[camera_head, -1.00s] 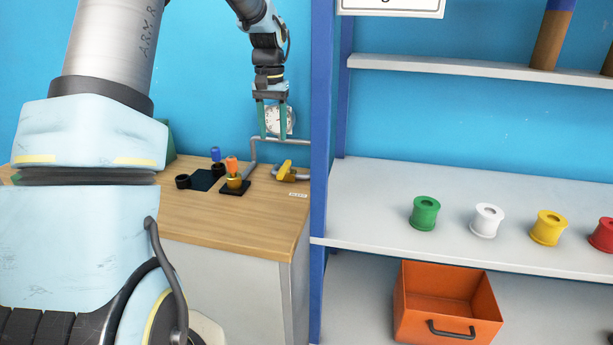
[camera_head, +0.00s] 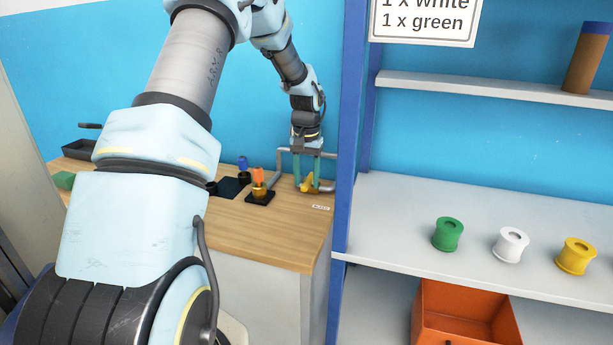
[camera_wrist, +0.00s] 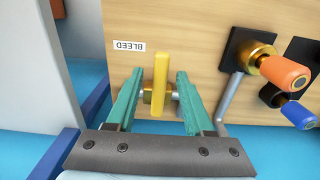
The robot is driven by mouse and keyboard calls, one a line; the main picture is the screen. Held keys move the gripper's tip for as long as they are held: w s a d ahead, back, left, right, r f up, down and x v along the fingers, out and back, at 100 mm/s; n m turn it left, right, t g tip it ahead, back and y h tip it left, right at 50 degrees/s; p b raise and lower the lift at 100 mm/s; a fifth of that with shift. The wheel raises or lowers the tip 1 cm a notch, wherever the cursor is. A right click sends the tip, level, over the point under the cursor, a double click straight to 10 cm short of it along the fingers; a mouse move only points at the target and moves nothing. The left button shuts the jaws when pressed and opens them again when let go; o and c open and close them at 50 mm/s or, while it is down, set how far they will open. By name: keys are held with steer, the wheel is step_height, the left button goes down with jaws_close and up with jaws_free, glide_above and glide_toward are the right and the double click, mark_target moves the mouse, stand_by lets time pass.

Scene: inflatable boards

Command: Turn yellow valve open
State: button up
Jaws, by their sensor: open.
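The yellow valve handle (camera_head: 307,183) sits on a grey pipe at the back right of the wooden bench. In the wrist view the yellow handle (camera_wrist: 160,84) stands between my two green fingers, with a visible gap on each side. My gripper (camera_head: 308,180) points down over the valve and is open; it also shows in the wrist view (camera_wrist: 159,92). A brass and grey fitting (camera_wrist: 152,98) shows behind the handle. A "BLEED" label (camera_wrist: 129,46) is on the bench beside it.
An orange-handled valve (camera_head: 259,182) and a blue-handled one (camera_head: 242,168) stand left of my gripper. A blue shelf post (camera_head: 348,130) rises close on the right. The shelf holds green (camera_head: 447,234), white (camera_head: 510,244) and yellow (camera_head: 576,256) spools. An orange bin (camera_head: 464,315) is below.

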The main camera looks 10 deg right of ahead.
steer(key=shift+c, duration=0.4)
jaws_close()
stand_by(1.0)
